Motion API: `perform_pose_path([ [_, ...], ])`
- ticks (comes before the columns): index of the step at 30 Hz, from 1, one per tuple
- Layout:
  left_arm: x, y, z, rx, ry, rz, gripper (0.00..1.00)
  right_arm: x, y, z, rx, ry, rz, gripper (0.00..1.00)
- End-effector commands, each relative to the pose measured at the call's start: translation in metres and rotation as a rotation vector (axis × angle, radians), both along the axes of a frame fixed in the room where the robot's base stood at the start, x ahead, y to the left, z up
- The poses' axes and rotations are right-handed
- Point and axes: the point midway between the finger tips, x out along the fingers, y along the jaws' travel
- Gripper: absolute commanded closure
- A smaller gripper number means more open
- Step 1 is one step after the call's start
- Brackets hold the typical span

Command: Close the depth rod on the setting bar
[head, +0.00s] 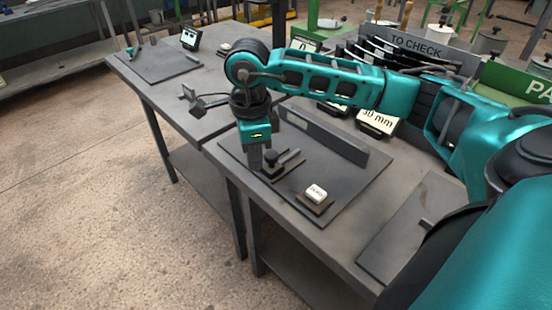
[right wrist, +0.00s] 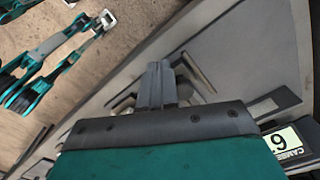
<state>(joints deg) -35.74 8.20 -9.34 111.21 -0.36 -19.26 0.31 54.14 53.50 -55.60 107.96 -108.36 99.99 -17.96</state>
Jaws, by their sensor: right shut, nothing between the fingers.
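My right gripper (head: 256,166) points down over the near mat in the head view, its fingers shut with nothing between them. Its closed fingers also show in the right wrist view (right wrist: 157,80). Close beside the fingertips is a dark device with a round black knob (head: 271,159) and a short grey rod (head: 290,156), lying on a dark base; I take it for the depth rod and setting bar. Whether the fingers touch it I cannot tell. Parts of it are hidden behind the fingers in both views. My left gripper (right wrist: 103,21) seems to show small in the wrist view; its state is unclear.
A long grey upright bar (head: 324,136) stands on the mat (head: 352,190) behind the device. A small white labelled block (head: 316,193) sits in front. A readout marked 30 mm (head: 377,122) and a TO CHECK rack (head: 420,48) stand behind. Another mat (head: 410,225) lies to the right.

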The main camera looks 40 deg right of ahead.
Motion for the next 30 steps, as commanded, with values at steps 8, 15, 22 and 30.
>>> perform_pose_path([
  [8, 0.000, 0.000, -0.011, 0.000, 0.000, 0.000, 0.57, 0.000, 0.000, -0.012, 0.000, 0.000, 0.000, 1.00],
  [15, 0.000, 0.000, -0.018, 0.000, 0.001, 0.000, 0.57, 0.000, 0.000, -0.020, 0.000, 0.000, 0.000, 1.00],
  [22, 0.000, 0.000, -0.018, 0.000, 0.001, 0.000, 0.57, 0.000, 0.000, -0.020, 0.000, 0.000, 0.000, 1.00],
  [30, -0.001, 0.000, -0.018, 0.000, 0.001, 0.000, 0.57, 0.000, 0.000, -0.019, 0.000, 0.000, 0.000, 1.00],
])
